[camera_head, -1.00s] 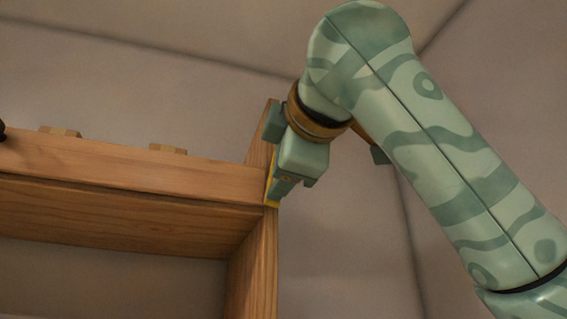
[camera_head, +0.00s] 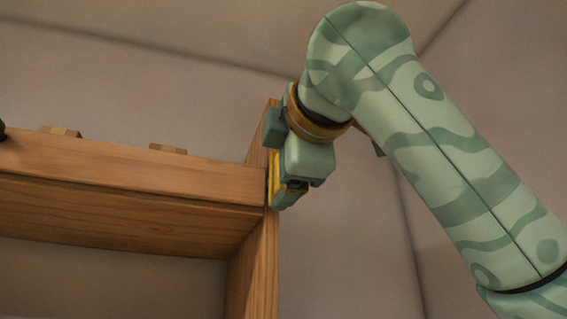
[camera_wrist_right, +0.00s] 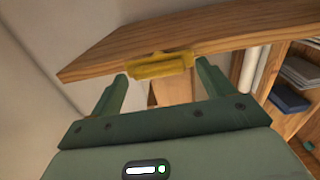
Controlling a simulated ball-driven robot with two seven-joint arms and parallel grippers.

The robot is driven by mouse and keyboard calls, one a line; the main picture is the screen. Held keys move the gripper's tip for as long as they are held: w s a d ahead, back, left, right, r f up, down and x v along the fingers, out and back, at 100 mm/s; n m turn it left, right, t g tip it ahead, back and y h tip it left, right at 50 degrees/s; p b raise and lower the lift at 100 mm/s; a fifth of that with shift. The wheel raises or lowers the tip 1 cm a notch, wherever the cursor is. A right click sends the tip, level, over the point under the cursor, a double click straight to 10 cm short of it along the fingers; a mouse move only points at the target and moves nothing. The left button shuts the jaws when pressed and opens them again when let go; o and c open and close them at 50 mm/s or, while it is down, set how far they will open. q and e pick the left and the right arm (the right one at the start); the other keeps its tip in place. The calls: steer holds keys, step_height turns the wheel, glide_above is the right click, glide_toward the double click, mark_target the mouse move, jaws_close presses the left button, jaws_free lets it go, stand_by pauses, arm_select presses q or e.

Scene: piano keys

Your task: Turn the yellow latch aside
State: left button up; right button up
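The yellow latch (camera_head: 271,178) is on the side of the upright wooden post (camera_head: 258,275), partly covered by my right gripper. In the right wrist view the latch (camera_wrist_right: 158,66) lies along the edge of a wooden board, just ahead of and between my fingertips. My right gripper (camera_head: 287,193) is at the latch, and in the wrist view (camera_wrist_right: 162,70) its two fingers stand apart, one at each end of the latch. I cannot tell whether either finger touches it.
A wooden beam (camera_head: 120,172) runs left from the post, with two small wooden blocks (camera_head: 168,149) along its top. In the wrist view a shelf with a dark blue item (camera_wrist_right: 288,98) stands at the right.

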steer(key=b+v, duration=0.7)
steer(key=v, duration=0.9)
steer(key=shift+s, duration=0.1)
